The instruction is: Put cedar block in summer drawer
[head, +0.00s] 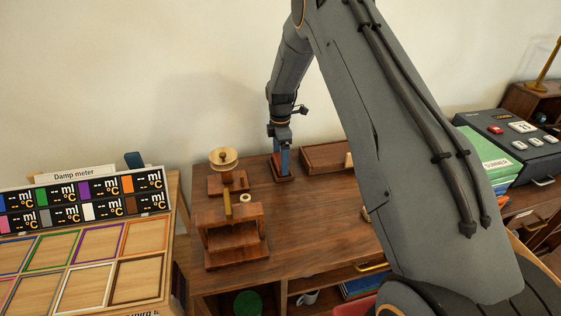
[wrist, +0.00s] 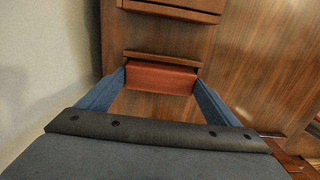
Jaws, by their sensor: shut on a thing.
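My gripper (head: 282,170) points down at the back of the wooden dresser top. In the wrist view its two blue fingers (wrist: 160,82) are shut on the sides of a reddish-brown block (wrist: 161,79), likely the cedar block. The block is at a small dark wooden holder (head: 284,179); I cannot tell whether it still rests in it. No drawer labelled summer can be made out, and my arm hides much of the dresser's right side.
A wooden stand with a round top (head: 223,160) and a wooden frame (head: 232,234) are left of my gripper. A shallow wooden tray (head: 323,157) lies to its right. A Damp meter board (head: 80,200) is at far left. The dresser's middle (head: 310,220) is clear.

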